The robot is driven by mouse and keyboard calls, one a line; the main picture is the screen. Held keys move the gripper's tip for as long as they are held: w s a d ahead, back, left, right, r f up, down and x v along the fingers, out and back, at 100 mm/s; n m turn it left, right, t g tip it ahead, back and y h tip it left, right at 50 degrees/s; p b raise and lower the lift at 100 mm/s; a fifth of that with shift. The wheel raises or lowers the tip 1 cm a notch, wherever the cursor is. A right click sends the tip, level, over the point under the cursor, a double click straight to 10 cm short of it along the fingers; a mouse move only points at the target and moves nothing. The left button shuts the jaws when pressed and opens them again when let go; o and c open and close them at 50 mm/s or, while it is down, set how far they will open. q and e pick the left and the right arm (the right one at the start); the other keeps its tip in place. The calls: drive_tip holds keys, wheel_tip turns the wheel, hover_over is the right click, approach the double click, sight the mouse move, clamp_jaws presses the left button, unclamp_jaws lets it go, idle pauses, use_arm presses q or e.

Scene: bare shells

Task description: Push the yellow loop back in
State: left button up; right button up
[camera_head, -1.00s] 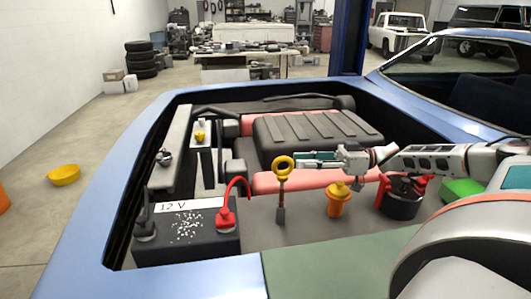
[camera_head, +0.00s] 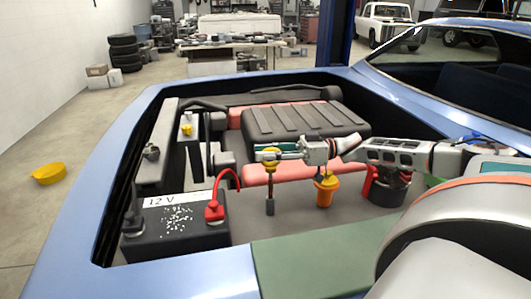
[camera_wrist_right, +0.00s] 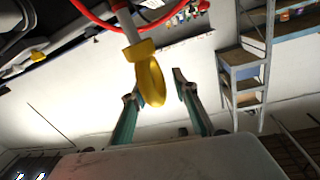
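The yellow loop (camera_head: 269,163) tops an upright dipstick in the engine bay, right of the black battery. My right gripper (camera_head: 270,152) reaches it from the right, and its fingers hide part of the loop. In the right wrist view the yellow loop (camera_wrist_right: 150,78) shows nearly edge-on between the fingertips of my right gripper (camera_wrist_right: 155,88). The fingers are spread, with a clear gap to the right finger and a smaller gap to the left one. My left gripper is not in view.
The black 12 V battery (camera_head: 176,229) with a red cable (camera_head: 226,183) stands left of the dipstick. An orange filler with a yellow cap (camera_head: 326,188) and a black canister (camera_head: 390,190) stand to the right. The ribbed engine cover (camera_head: 300,122) lies behind.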

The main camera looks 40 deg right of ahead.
sight(275, 162)
clamp_jaws()
drive_tip(key=shift+f+b, duration=0.65)
drive_tip(key=shift+f, duration=1.45)
drive_tip(key=shift+r, duration=0.2)
drive_tip(key=shift+o, duration=0.3)
unclamp_jaws()
drive_tip(key=shift+d, duration=0.1)
drive_tip(key=v, duration=1.2)
drive_tip(key=shift+o, duration=0.2)
